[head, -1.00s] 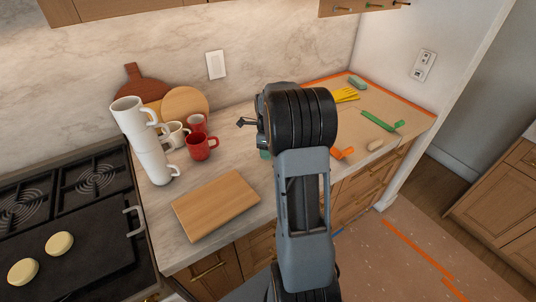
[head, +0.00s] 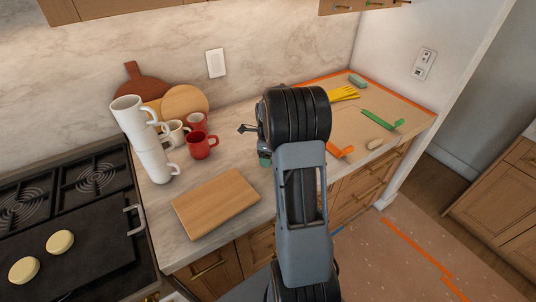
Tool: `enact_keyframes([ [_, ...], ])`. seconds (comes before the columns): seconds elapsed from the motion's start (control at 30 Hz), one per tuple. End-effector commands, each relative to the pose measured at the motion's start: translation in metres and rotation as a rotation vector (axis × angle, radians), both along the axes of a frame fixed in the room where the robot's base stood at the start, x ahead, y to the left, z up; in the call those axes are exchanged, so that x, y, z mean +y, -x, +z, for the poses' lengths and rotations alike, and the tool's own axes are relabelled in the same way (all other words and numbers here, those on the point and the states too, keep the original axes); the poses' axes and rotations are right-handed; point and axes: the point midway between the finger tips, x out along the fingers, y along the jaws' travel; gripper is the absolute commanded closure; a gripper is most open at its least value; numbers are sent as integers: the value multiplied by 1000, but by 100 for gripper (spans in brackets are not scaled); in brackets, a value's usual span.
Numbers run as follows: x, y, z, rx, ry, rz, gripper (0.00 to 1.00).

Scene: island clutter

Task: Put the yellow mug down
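I see no yellow mug in the head view. My arm's dark wrist stands over the counter and hides what is behind it. A small dark part of my gripper (head: 246,129) seems to stick out to the left of the wrist; the fingers and anything between them are hidden. Two red mugs (head: 201,146) stand on the counter to the left of my wrist, one behind the other. A white mug (head: 175,133) stands beside them, partly hidden by a tall stack of white mugs (head: 150,155). A greenish thing (head: 264,158) shows partly at the wrist's left edge.
A wooden board (head: 215,204) lies near the counter's front edge. The stove (head: 90,225) is at left. Yellow strands (head: 344,94), a green tool (head: 380,121) and an orange piece (head: 341,151) lie on the right. Bare counter (head: 235,152) shows between the red mugs and my wrist.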

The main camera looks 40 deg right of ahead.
Motion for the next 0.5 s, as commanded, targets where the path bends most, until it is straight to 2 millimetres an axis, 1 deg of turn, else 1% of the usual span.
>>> enact_keyframes([
  [0.17, 0, 0, 1, 0, 0, 0, 25],
  [0.27, 0, 0, 6, -2, 1, 0, 25],
  [0.37, -1, -1, 19, -5, 2, 0, 25],
  [0.5, -1, -1, 45, -5, 3, 0, 25],
])
